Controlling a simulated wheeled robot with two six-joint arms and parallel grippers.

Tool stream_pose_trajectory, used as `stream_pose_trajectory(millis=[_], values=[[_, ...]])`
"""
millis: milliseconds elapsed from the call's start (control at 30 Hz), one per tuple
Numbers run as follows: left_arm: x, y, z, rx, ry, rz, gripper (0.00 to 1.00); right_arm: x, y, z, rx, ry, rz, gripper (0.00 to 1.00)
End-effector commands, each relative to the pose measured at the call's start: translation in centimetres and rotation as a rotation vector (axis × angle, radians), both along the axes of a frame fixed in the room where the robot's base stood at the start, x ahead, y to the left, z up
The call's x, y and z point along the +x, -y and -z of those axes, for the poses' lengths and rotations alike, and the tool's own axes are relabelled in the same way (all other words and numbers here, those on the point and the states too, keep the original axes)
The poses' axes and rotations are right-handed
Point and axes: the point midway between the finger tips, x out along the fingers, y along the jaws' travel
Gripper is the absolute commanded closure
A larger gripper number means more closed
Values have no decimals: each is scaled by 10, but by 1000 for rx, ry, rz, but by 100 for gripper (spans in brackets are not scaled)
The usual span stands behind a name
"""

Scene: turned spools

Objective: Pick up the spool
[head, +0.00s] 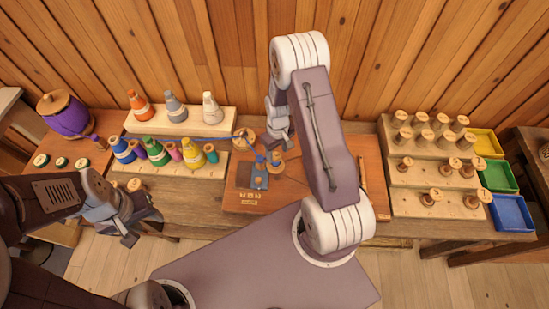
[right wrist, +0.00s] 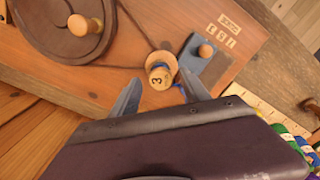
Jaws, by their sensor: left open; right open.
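In the head view my right gripper (head: 281,135) is just beyond the spool. My left gripper (head: 141,228) is open and empty, in front of the table's left part, away from the spool.
A blue-grey plate (right wrist: 205,60) with a wooden knob and a large wooden wheel (right wrist: 40,30) flank the spool. Coloured thread cones (head: 152,150) stand left. A stepped rack (head: 400,175) of several spools and coloured trays (head: 513,212) stand right.

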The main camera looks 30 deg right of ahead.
Motion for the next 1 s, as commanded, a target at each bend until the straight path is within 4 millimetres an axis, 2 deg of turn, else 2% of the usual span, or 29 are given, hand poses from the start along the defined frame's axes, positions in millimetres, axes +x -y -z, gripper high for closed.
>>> stream_pose_trajectory(millis=[267, 400, 533, 800, 1000], values=[[0, 0, -8, 0, 0, 0, 58, 2, 0, 15, 0, -1, 0, 46], [0, 0, -20, 0, 1, 0, 58, 8, 1, 36, 1, -2, 0, 46], [0, 0, -22, 0, 1, 0, 58, 9, 1, 55, 0, 0, 0, 46], [0, 0, -21, 0, 0, 0, 58, 9, 1, 60, 0, 2, 0, 46], [0, 0, -21, 0, 0, 0, 58, 9, 1, 60, 0, 1, 0, 100]])
